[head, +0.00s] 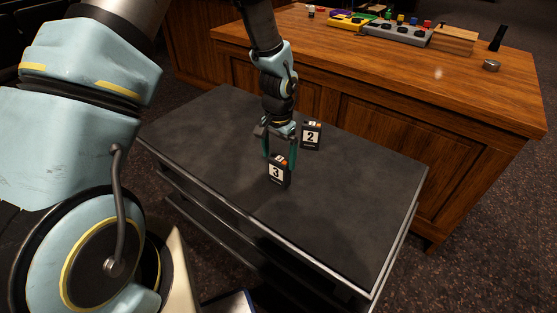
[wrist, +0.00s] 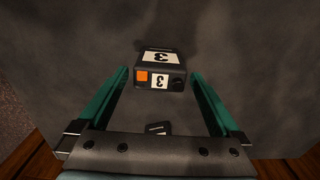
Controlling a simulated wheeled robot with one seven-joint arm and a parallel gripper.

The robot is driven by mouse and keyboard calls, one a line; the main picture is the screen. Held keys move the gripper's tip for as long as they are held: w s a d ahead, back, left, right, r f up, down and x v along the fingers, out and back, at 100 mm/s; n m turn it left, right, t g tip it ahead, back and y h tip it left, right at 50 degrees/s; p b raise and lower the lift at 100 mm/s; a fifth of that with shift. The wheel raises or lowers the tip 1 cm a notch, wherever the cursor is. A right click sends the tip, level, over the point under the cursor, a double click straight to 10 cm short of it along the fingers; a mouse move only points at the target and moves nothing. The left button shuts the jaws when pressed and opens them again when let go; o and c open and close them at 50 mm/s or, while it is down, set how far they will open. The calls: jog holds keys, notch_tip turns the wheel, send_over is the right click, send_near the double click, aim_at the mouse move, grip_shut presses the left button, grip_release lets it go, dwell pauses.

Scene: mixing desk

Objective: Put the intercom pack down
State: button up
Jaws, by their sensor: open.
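A small black intercom pack with a white label "3" (head: 278,172) stands on the dark top of a low cart (head: 340,219). It also shows in the wrist view (wrist: 160,66), with an orange square on its top face. My gripper (head: 281,160) is open, with its green fingers on either side of this pack. In the wrist view the fingers (wrist: 160,78) stand apart from the pack, with a gap on both sides. A second pack labelled "2" (head: 311,136) stands behind and to the right of it on the cart.
A wooden desk (head: 440,92) stands behind the cart. It carries coloured button boxes (head: 396,33), a wooden block (head: 454,40), a small round metal tin (head: 491,65) and a dark upright piece (head: 498,38). The cart top's front and right are clear.

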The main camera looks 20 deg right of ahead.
notch_tip(320, 180, up, 10)
jog(key=b, duration=0.1)
jog(key=w+a+r+n, duration=0.2)
jog(key=a, duration=0.5)
jog(key=w+a+r+n, duration=0.2)
jog(key=a+r, duration=0.1)
jog(key=a, duration=0.4)
jog(key=s+a+r+n, duration=0.2)
jog(key=a+n, duration=0.1)
jog(key=a, duration=0.5)
jog(key=s+a+r+n+t, duration=0.1)
jog(key=s+a+n, duration=0.2)
jog(key=a, duration=0.6)
jog(key=shift+s+a+r+n+t, duration=0.25)
jog(key=shift+a+r+n+t, duration=0.1)
jog(key=shift+n, duration=0.15)
